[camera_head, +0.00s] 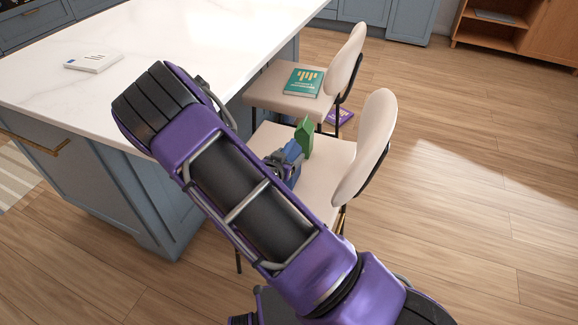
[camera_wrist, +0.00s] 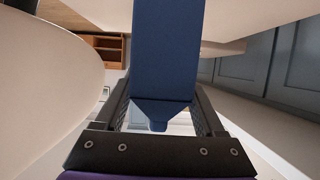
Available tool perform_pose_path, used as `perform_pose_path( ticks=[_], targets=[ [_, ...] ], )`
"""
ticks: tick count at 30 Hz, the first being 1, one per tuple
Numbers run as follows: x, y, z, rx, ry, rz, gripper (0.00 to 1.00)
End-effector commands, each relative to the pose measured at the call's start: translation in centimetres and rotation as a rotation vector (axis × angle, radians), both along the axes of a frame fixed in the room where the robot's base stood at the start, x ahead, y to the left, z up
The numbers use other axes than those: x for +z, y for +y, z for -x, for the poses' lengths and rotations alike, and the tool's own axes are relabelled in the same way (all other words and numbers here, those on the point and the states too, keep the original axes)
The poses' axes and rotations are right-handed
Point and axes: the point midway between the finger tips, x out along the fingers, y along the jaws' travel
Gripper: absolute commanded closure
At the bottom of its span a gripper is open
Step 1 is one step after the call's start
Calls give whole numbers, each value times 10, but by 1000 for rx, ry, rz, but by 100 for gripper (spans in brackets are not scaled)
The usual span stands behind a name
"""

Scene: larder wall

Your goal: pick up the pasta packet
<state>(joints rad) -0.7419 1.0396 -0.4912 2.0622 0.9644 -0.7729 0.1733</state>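A dark blue packet (camera_wrist: 167,45), which I take for the pasta packet though no label is readable, stands between the fingers of my gripper (camera_wrist: 164,95) in the wrist view. Both fingers meet its sides with no gap that I can see, and its folded end points toward my palm. In the head view my gripper (camera_head: 283,166) is low over the near chair's seat, partly hidden by my arm. A small blue part of the packet (camera_head: 292,150) shows there. Whether its far end touches the seat is hidden.
A green upright thing (camera_head: 304,137) shows right beside the packet over the near chair (camera_head: 331,160). A teal book (camera_head: 303,82) lies on the far chair. A purple item (camera_head: 341,117) is on the floor. The white island (camera_head: 220,50) stands left; open floor lies right.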

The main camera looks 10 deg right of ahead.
Motion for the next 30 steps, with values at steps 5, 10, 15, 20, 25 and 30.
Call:
perform_pose_path(
  ticks=[5,10,15,20,25,30],
  targets=[
    [0,0,0,0,0,0,63],
    [0,0,0,0,0,0,94],
    [0,0,0,0,0,-1,100],
    [1,0,0,-1,-4,0,100],
    [9,0,-1,-1,-6,-1,100],
    [39,1,-1,0,-8,-3,100]
  ],
)
